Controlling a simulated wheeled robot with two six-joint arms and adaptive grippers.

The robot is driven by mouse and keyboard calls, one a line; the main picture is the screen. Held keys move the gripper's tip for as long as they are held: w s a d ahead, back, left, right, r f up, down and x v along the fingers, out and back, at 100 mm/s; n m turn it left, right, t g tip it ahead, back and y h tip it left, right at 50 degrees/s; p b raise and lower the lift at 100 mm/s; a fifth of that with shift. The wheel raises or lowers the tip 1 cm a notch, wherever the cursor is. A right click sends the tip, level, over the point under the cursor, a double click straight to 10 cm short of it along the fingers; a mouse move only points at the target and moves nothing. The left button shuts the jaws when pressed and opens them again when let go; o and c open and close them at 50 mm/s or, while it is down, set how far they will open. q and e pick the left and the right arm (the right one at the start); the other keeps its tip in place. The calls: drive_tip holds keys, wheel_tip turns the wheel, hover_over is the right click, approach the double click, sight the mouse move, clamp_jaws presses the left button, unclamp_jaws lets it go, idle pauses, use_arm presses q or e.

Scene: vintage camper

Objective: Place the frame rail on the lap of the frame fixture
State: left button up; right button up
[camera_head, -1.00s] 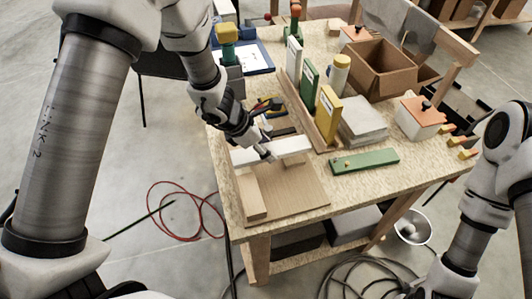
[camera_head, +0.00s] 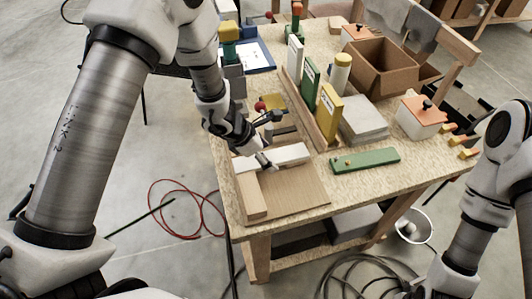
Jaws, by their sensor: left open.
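The frame rail is a white bar (camera_head: 292,154) lying crosswise at the far side of the frame fixture. The fixture is a flat brown board (camera_head: 298,190) with a pale wooden strip (camera_head: 251,196) along its left side. The bar's left end is at the far end of that strip; my gripper partly hides the contact there, so I cannot tell exactly how it sits. My left gripper (camera_head: 270,140) is open at the bar's left half, one fingertip low against or just over the bar, the other dark finger farther back. My right gripper is out of view.
A green bar (camera_head: 365,160) lies right of the fixture. Upright white, green and yellow blocks (camera_head: 328,112) stand in a wooden rack behind. A cardboard box (camera_head: 383,68), grey slabs (camera_head: 362,120) and an orange-lidded container (camera_head: 421,117) stand at the right.

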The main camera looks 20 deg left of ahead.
use_arm(q)
drive_tip(key=shift+r, duration=0.3)
drive_tip(key=shift+a+r, duration=0.15)
drive_tip(key=shift+r, duration=0.15)
drive_tip(key=p+v, duration=0.1)
drive_tip(key=v, duration=1)
drive_tip(key=s+a+f+m+g+y, duration=0.1)
drive_tip(key=s+f, duration=0.2)
drive_tip(key=s+a+f+m+g+y, duration=0.1)
drive_tip(key=s+f+m, duration=0.1)
drive_tip(key=f, duration=0.1)
drive_tip(key=s+a+f+m+g, duration=0.1)
drive_tip(key=s+f+m, duration=0.1)
drive_tip(key=s+f, duration=0.1)
drive_tip(key=shift+s+a+y, duration=0.3)
drive_tip(key=shift+a+y, duration=0.1)
drive_tip(key=s+a+f+m+g+y, duration=0.2)
drive_tip(key=s+a+f+m+y, duration=0.25)
drive_tip(key=s+f+m, duration=0.5)
drive_tip(key=s+d+f+m+t+h, duration=0.1)
drive_tip(key=s+d+f+m+h, duration=0.1)
drive_tip(key=s+m, duration=0.4)
wheel_tip(320, 180, down, 2)
drive_tip(key=d+m, duration=0.1)
drive_tip(key=m, duration=0.3)
drive_tip(key=shift+d+f+t, duration=0.2)
drive_tip(key=shift+d+t, duration=0.05)
drive_tip(key=shift+t, duration=0.05)
drive_tip(key=shift+w, duration=0.1)
